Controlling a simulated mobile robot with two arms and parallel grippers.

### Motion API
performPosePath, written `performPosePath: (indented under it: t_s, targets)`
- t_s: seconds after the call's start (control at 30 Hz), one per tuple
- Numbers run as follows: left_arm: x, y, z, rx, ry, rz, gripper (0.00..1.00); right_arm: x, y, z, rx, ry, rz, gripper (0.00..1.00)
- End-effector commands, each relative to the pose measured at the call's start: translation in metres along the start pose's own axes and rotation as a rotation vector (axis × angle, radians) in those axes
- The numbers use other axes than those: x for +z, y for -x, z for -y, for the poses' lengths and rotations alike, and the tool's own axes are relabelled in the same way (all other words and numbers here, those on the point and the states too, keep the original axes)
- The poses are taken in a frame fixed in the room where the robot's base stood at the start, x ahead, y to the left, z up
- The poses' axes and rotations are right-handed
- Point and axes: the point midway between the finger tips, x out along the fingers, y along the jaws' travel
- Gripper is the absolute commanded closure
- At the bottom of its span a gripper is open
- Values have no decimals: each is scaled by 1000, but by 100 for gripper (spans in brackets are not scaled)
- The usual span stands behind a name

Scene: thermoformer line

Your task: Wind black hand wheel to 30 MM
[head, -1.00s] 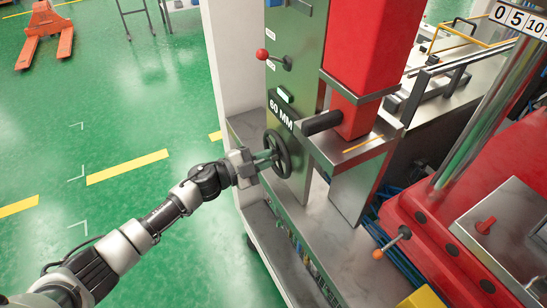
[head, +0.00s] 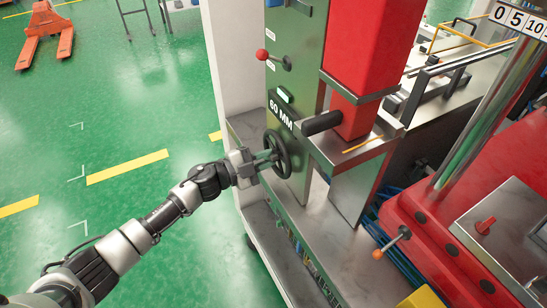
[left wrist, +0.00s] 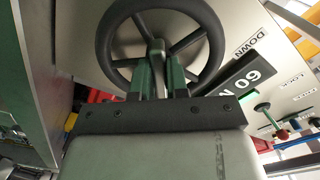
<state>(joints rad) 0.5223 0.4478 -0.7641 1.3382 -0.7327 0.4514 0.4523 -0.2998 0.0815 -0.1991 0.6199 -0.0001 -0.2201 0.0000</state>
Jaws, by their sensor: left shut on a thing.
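The black hand wheel (head: 278,154) is mounted on the grey metal front plate of the machine in the head view. A black plate above it reads 60 MM (head: 281,116). My left gripper (head: 266,156) reaches in from the left and is shut on the hand wheel's handle. My right gripper is not in view.
A red-knobbed lever (head: 262,55) and a small green display (head: 286,96) sit above the wheel. A black bar (head: 322,123) juts out to its right. An orange-knobbed lever (head: 379,254) is lower right. Green floor at left is open.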

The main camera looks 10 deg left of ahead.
Motion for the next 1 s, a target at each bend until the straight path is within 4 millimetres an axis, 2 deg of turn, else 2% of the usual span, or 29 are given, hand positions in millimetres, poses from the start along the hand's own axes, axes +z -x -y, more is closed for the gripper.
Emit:
performPosePath:
  t_s: [0.4, 0.83, 1.0]
  targets:
    - [-1, 0, 1, 1, 208, 1, 100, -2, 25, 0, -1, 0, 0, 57]
    - [0, 0, -1, 1, 244, 0, 100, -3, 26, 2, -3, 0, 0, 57]
    - [-1, 0, 1, 2, 315, 2, 100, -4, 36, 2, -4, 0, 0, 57]
